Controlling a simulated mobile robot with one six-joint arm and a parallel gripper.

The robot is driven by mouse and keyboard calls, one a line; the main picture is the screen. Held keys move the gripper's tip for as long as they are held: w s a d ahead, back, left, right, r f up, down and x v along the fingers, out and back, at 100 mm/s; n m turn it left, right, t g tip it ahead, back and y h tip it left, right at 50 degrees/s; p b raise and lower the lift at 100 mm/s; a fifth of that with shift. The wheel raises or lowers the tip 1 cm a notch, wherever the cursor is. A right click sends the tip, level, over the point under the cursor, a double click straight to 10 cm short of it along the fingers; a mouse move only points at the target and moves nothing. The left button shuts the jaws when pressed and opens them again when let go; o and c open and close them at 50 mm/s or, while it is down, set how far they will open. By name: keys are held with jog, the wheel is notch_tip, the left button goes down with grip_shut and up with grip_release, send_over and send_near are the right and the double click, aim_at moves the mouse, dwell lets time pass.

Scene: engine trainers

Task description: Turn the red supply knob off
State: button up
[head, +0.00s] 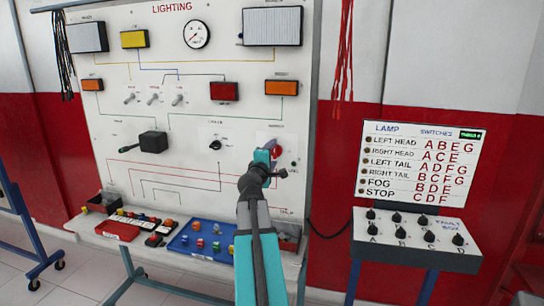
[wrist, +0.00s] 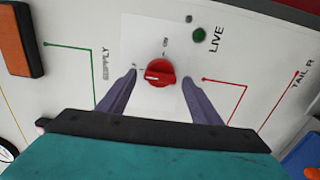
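The red supply knob (wrist: 159,72) is a round red knob on a white plate of the lighting panel, next to the word SUPPLY. My gripper (wrist: 158,80) is open, with its two dark fingers on either side of the knob and apart from it in the wrist view. In the head view the knob (head: 276,146) shows only partly, and my gripper (head: 268,152) is in front of the panel there, covering much of that area. A dark green round lamp (wrist: 199,35) marked LIVE sits beside the knob.
The lighting panel (head: 110,60) carries switches, a gauge and coloured lamps. An orange lamp (wrist: 18,38) is left in the wrist view. A blue tray (head: 190,252) stands on the ledge below. A fault box (head: 415,232) with several black knobs stands right. Red wires (head: 344,50) hang beside the panel.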

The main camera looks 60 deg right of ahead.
jog(key=shift+a, duration=0.15)
jog(key=b+v, duration=0.2)
jog(key=v, duration=0.6)
jog(key=shift+a+b, duration=0.25)
jog(key=shift+b, duration=0.15)
jog(key=shift+s+a+f+b, duration=0.1)
jog(key=shift+b, duration=0.2)
jog(key=b+v, duration=0.4)
jog(key=b, duration=0.5)
jog(key=shift+s+a, duration=0.15)
jog(key=shift+a, duration=0.2)
